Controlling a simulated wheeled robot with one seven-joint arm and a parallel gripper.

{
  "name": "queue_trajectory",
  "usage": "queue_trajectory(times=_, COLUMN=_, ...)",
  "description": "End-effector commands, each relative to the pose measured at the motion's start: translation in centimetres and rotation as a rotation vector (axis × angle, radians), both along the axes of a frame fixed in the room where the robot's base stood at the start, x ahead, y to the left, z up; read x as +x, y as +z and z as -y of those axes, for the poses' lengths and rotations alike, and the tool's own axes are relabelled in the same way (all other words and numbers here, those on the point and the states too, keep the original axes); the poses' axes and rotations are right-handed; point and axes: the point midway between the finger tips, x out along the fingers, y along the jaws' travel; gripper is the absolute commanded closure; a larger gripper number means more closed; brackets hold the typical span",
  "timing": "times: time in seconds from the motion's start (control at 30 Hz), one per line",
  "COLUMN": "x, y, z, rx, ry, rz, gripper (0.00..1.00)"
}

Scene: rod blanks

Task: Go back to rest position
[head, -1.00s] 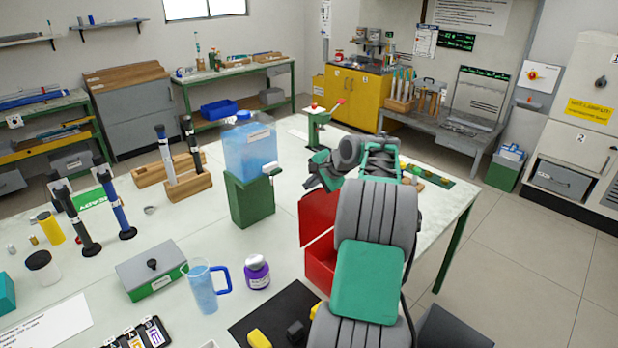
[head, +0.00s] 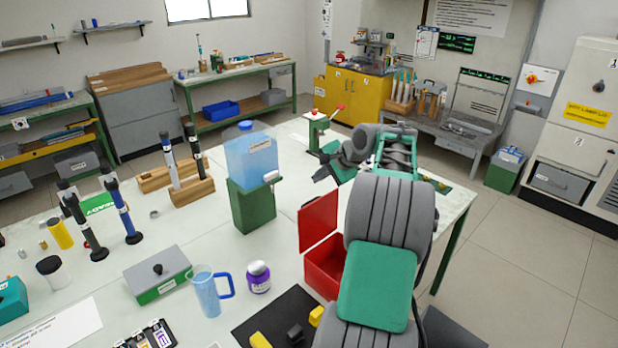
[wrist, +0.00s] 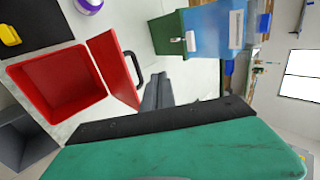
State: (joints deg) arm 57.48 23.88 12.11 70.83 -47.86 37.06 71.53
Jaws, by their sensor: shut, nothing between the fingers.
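My gripper (head: 322,173) is at the end of my grey and green arm, above the far right part of the white table (head: 285,222). In the wrist view the dark fingers (wrist: 157,95) are together, with nothing between them. The gripper is apart from the water tank and from the open red box below it. Much of the arm's lower part hides the table's right side in the head view.
The red box (head: 320,268) stands open near my arm. The blue water tank (head: 250,160) sits on a green stand (head: 253,208) left of my gripper. A green press (head: 318,132) stands behind. A blue jug (head: 206,292) and purple jar (head: 258,278) stand in front.

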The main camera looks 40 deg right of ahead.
Motion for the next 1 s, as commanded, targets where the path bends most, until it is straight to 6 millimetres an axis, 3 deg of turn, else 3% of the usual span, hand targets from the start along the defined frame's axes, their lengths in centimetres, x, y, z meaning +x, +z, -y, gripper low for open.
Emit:
queue_trajectory(times=0.17, x=-0.1, y=0.3, z=-0.1, rx=-0.034, ry=0.041, rz=0.001, gripper=1.0)
queue_trajectory(times=0.27, x=-0.4, y=0.0, z=-0.2, rx=-0.155, ry=0.176, rz=-0.011, gripper=1.0)
queue_trajectory(times=0.33, x=-1.4, y=-1.0, z=0.9, rx=-0.276, ry=0.28, rz=-0.054, gripper=1.0)
queue_trajectory(times=0.4, x=-4.1, y=-5.8, z=1.0, rx=-0.32, ry=0.376, rz=-0.158, gripper=1.0)
queue_trajectory(times=0.5, x=-8.5, y=-11.7, z=-0.4, rx=-0.304, ry=0.474, rz=-0.286, gripper=1.0)
queue_trajectory(times=0.57, x=-11.8, y=-14.1, z=-2.0, rx=-0.29, ry=0.529, rz=-0.364, gripper=1.0)
queue_trajectory(times=0.6, x=-14.3, y=-15.0, z=-3.4, rx=-0.283, ry=0.565, rz=-0.415, gripper=1.0)
queue_trajectory(times=0.67, x=-17.1, y=-15.8, z=-6.5, rx=-0.279, ry=0.634, rz=-0.486, gripper=1.0)
queue_trajectory(times=0.8, x=-21.7, y=-15.5, z=-16.1, rx=-0.316, ry=0.788, rz=-0.613, gripper=1.0)
queue_trajectory(times=0.9, x=-23.4, y=-14.7, z=-22.3, rx=-0.394, ry=0.861, rz=-0.646, gripper=1.0)
queue_trajectory(times=1.0, x=-23.5, y=-13.3, z=-28.1, rx=-0.536, ry=0.973, rz=-0.588, gripper=1.0)
